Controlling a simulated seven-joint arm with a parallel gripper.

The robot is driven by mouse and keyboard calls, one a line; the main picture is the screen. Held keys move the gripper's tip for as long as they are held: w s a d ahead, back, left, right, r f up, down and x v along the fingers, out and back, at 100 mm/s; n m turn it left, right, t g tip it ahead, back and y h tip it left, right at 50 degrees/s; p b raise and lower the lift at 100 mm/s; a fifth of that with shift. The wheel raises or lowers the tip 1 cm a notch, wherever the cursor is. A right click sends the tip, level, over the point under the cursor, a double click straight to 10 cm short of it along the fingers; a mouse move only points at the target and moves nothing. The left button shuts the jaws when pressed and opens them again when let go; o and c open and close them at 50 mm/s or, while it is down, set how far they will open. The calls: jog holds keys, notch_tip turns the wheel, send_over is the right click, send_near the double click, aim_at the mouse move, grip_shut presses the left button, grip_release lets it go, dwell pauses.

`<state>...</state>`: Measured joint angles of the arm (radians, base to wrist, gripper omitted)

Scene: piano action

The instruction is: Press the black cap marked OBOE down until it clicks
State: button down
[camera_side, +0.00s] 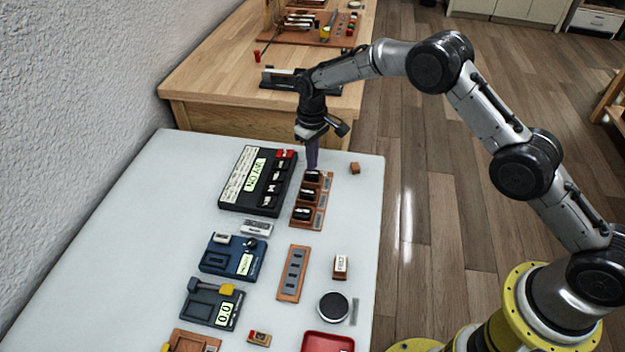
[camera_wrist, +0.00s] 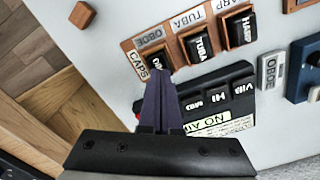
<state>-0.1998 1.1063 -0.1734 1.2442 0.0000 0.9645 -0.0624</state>
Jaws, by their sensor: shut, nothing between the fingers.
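A wooden rack (camera_wrist: 134,64) marked CAPS holds three black caps in a row, beside tags reading OBOE, TUBA and HARP. The OBOE cap (camera_wrist: 153,56) is at the left end in the wrist view, its lettering mostly hidden by my fingers. In the side view it is the farthest cap (camera_side: 312,177). The TUBA cap (camera_wrist: 197,46) and HARP cap (camera_wrist: 239,27) sit beside it. My gripper (camera_wrist: 158,80) is shut and empty, with dark purple fingers. In the side view my gripper (camera_side: 312,166) points down at the OBOE cap; I cannot tell whether it touches.
A black box (camera_side: 235,191) with a NO AIR display and several black keys stands left of the rack. A small wooden block (camera_side: 355,168) lies to the right. A grey OBOE plate (camera_wrist: 270,72), blue device (camera_side: 233,257) and round dark disc (camera_side: 334,306) are nearby.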

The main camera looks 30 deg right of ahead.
jog(key=shift+f, duration=0.95)
dwell(1.4)
jog(key=shift+r, duration=3.5)
